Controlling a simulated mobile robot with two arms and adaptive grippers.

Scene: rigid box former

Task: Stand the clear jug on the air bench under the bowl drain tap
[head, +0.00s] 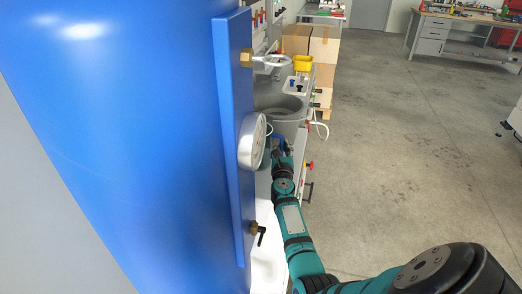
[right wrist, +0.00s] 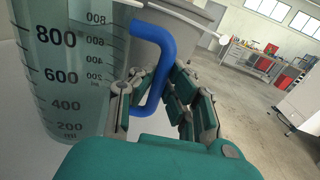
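The clear jug (right wrist: 70,75) fills the left of the right wrist view, close by and looking upright. It has dark ml marks and a blue handle (right wrist: 155,60). My right gripper (right wrist: 162,82) has its fingers on either side of the handle, with the tips close against it; it looks shut on the handle. In the head view the blue handle (head: 279,139) shows at the end of my right arm, and most of the jug is hidden. The grey bowl (head: 281,115) stands just beyond it. I cannot make out its drain tap for sure. My left gripper is not in view.
A big blue tank (head: 120,120) with a round gauge (head: 252,142) and brass valves blocks the left of the head view. A yellow bin (head: 303,63) and cardboard boxes (head: 323,45) stand behind the bowl. The concrete floor (head: 410,140) on the right is open.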

